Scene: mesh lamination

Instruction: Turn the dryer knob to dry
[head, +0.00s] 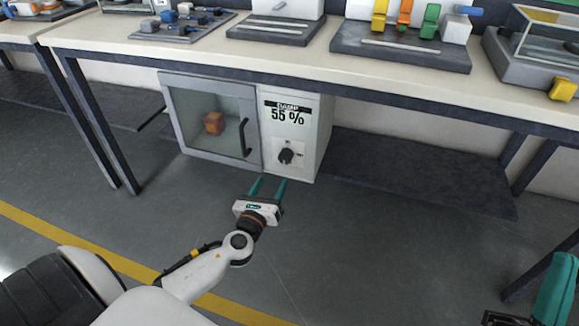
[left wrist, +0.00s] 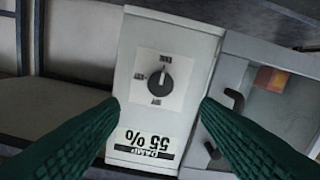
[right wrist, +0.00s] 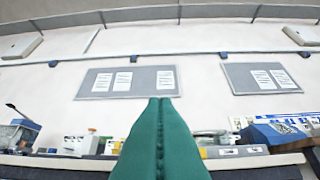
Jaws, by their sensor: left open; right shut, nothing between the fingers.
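The dryer is a white-grey cabinet under the bench, with a glass door (head: 212,125) on its left and a control panel (head: 303,160) on its right. The black knob (head: 286,156) sits low on the panel, under a label reading "DAMP 55 %" (head: 286,113). In the left wrist view the knob (left wrist: 156,80) appears upside down on a white dial plate, its small words unclear. My left gripper (head: 267,186) is open and empty, in front of and below the knob, apart from it. My right gripper (head: 555,290) is shut and empty at the lower right.
An orange-red block (head: 213,123) shows behind the dryer's glass. The door has a black handle (head: 243,138). The bench top (head: 215,50) overhangs the dryer and carries several trays of equipment. A low dark shelf (head: 410,175) lies to the right. The floor in front is clear.

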